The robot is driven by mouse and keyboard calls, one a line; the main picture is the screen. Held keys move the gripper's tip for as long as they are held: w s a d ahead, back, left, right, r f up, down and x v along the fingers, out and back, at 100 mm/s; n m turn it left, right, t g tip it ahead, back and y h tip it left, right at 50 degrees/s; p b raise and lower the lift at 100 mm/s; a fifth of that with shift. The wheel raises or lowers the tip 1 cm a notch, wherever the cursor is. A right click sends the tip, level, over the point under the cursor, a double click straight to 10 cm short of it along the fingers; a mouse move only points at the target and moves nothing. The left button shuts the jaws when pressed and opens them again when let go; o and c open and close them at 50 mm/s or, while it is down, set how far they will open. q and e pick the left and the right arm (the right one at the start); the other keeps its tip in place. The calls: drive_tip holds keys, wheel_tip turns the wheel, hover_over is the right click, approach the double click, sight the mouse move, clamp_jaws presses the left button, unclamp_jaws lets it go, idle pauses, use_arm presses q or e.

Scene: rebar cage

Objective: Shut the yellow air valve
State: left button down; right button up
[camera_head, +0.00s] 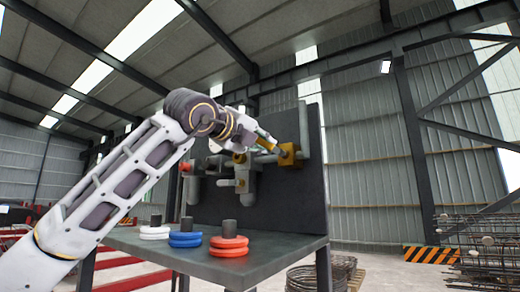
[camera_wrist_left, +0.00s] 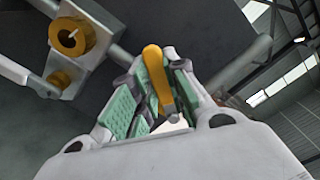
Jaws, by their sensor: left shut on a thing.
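A yellow valve body (camera_head: 288,154) sits on the grey pipework of the dark upright panel. A yellow lever (camera_head: 269,146) shows beside it, at the tip of my left gripper (camera_head: 259,138). In the left wrist view, the fingers of my left gripper (camera_wrist_left: 158,90) have green pads and are shut on the yellow lever (camera_wrist_left: 154,68), whose rounded end sticks out beyond them. A yellow fitting with a round boss (camera_wrist_left: 72,38) shows at the upper left of that view. I cannot tell how far the lever is turned. My right gripper is not in view.
A dark bench (camera_head: 258,257) stands before the panel (camera_head: 316,190). On it, ring stacks on posts are white (camera_head: 154,233), blue (camera_head: 185,240) and red-orange (camera_head: 229,247). Another brass-coloured fitting (camera_head: 240,157) and grey pipes sit left of the valve. Rebar (camera_head: 485,245) lies at right.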

use_arm(q)
drive_tip(key=shift+s+d+r+m, duration=0.35)
drive_tip(key=shift+d+m, duration=0.35)
drive_tip(key=shift+m, duration=1.2)
drive_tip(key=shift+s+d+r+m, duration=0.3)
drive_tip(key=shift+s+d+m, duration=0.3)
drive_tip(key=shift+m, duration=1.3)
drive_tip(key=shift+s+d+r+m, duration=0.3)
drive_tip(key=shift+d+m, duration=0.5)
drive_tip(key=shift+m, duration=1.1)
drive_tip(key=c, duration=1.5)
unclamp_jaws()
drive_tip(key=shift+c, duration=0.2)
drive_tip(key=shift+o, duration=0.8)
drive_tip(key=shift+a+r, duration=0.1)
drive_tip(key=shift+r, duration=0.05)
drive_tip(key=shift+s+a, duration=0.1)
drive_tip(key=shift+s, duration=0.05)
